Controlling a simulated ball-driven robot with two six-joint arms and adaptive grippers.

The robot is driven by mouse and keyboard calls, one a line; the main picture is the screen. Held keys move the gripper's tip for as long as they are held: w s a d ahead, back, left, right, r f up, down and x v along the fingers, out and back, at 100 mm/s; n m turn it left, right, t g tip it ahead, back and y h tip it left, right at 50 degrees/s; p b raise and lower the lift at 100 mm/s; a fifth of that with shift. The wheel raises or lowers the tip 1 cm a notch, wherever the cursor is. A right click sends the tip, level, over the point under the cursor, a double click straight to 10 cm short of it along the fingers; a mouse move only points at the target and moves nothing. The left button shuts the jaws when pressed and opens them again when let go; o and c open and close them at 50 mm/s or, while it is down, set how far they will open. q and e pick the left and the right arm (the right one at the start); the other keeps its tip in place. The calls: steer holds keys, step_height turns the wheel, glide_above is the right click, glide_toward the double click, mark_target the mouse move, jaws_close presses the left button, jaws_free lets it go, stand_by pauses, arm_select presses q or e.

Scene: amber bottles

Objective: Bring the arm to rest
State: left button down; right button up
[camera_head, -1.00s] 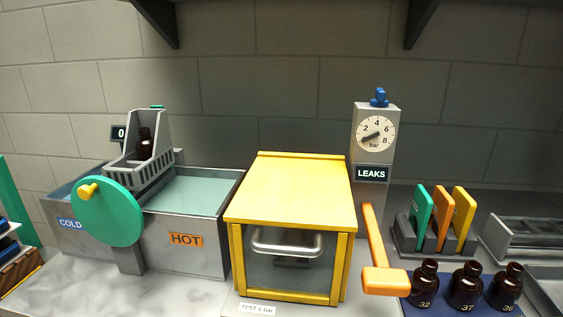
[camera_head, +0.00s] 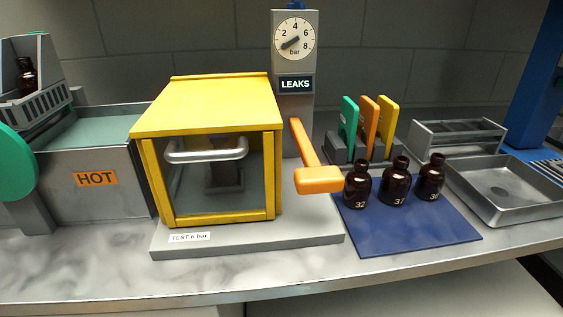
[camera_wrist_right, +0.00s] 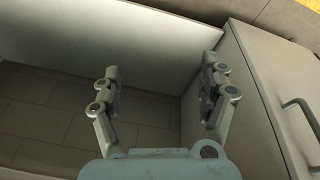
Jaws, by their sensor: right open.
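My right gripper (camera_wrist_right: 163,92) shows in the right wrist view with its two fingers spread apart and nothing between them. A tiled floor and pale cabinet surfaces lie beyond it. No gripper or arm shows in the head view, and my left gripper is in neither view. Three amber bottles, marked 32 (camera_head: 357,184), 37 (camera_head: 396,182) and 36 (camera_head: 430,178), stand upright on a blue mat (camera_head: 410,228). Another amber bottle (camera_head: 27,77) sits in the grey basket (camera_head: 48,104) at the far left.
A yellow test box (camera_head: 208,106) with a closed glass front stands at centre left, beside an orange-handled lever (camera_head: 318,178). A gauge post (camera_head: 294,60) reads LEAKS. The HOT tank (camera_head: 95,180) is left. Coloured tags (camera_head: 367,127) and a metal tray (camera_head: 508,190) are right. A drawer handle (camera_wrist_right: 297,108) shows near my right gripper.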

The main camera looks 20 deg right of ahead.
steer(key=s+d+f+g+b, duration=0.1)
steer(key=s+f+b, duration=0.3)
steer(key=f, duration=0.7)
steer(key=s+f+b, duration=0.3)
steer(key=s+f, duration=0.2)
steer(key=f, duration=0.7)
steer(key=s+f+g+b, duration=0.1)
steer(key=s+f+b, duration=0.3)
steer(key=s+f, duration=0.7)
steer(key=shift+s+d+b, duration=0.2)
steer(key=shift+s+b, duration=0.1)
steer(key=shift+s, duration=0.45)
